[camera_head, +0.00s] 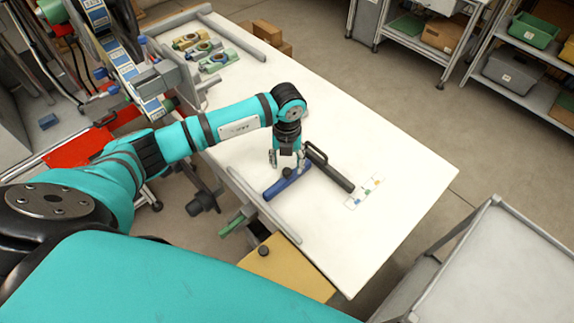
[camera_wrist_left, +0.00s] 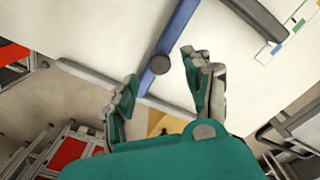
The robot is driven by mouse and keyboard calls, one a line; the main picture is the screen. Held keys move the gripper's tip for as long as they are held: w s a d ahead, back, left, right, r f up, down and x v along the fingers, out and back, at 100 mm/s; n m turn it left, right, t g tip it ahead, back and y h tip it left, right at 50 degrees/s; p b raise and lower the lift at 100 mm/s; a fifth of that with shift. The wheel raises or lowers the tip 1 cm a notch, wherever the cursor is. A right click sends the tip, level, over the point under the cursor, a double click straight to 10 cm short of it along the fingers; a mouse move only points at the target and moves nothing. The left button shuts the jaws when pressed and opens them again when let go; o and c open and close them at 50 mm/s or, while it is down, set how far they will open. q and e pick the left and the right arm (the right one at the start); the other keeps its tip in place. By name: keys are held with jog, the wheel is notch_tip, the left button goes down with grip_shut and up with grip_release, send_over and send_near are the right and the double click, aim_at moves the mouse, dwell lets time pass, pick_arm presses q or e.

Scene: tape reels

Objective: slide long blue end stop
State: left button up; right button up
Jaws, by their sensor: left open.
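The long blue end stop (camera_head: 284,183) is a blue bar with a dark round knob, lying on the white table near its front rail. In the left wrist view the blue bar (camera_wrist_left: 178,33) runs from the top edge down to the knob (camera_wrist_left: 160,64). My left gripper (camera_head: 287,160) is right above the bar, pointing down. In the left wrist view its open fingers (camera_wrist_left: 158,88) stand on either side of the bar and knob, apart from each other. Whether the fingers touch the bar cannot be told. My right gripper is not in view.
A black bar with a handle (camera_head: 330,170) lies just right of the blue bar. A strip with coloured marks (camera_head: 364,192) is farther right. A grey rail (camera_head: 265,205) runs along the table's front edge. The table's right part is clear. A grey cart (camera_head: 500,265) stands at lower right.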

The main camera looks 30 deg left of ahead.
aim_at(287, 171)
pick_arm(q)
jog(key=shift+f, duration=1.8)
grip_shut()
